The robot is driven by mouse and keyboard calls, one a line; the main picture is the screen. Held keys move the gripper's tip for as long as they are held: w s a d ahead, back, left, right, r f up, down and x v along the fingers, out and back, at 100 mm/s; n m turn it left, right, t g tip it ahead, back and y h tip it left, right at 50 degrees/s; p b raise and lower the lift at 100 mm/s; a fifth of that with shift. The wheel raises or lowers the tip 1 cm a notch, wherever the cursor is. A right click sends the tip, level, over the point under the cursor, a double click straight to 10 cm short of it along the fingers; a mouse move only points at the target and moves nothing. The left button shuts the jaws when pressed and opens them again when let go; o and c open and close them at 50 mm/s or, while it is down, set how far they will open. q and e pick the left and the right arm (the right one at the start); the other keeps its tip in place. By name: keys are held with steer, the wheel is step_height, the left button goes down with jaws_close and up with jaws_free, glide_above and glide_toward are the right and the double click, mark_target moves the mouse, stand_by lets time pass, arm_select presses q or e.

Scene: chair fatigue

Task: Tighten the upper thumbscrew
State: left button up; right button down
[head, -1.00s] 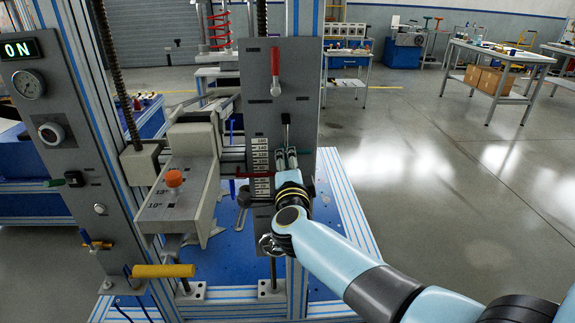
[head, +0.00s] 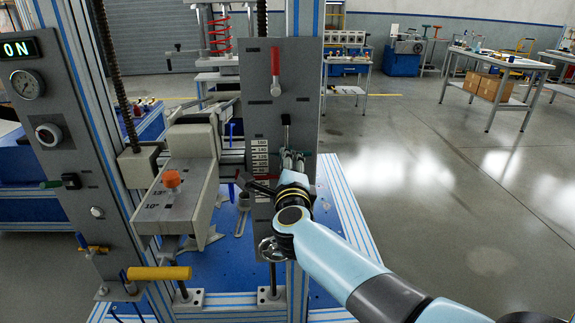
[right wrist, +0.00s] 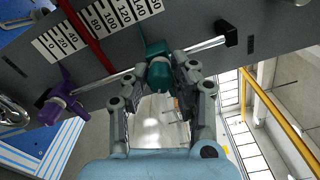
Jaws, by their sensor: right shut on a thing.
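A teal thumbscrew (right wrist: 160,72) sits on a thin metal rod beside the scale (right wrist: 95,28). My right gripper (right wrist: 160,82) is shut on it, with one finger on each side. In the head view my right gripper (head: 292,160) reaches the grey upright panel just below a black rod bracket (head: 286,119) and hides most of the thumbscrew. A purple thumbscrew (right wrist: 56,108) is on the same rod, near its 0 end, apart from the gripper. My left gripper is not in view.
A red pointer (right wrist: 82,30) crosses the scale close to the rod. A red-handled lever (head: 275,65) is higher on the panel. Left of my gripper is a grey block with an orange knob (head: 172,179); a yellow handle (head: 160,273) is lower. Open floor lies to the right.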

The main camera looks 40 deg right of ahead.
steer(key=shift+f, duration=0.1)
steer(key=c, duration=1.1)
jaws_free()
steer(key=shift+s, duration=0.1)
steer(key=v, duration=1.2)
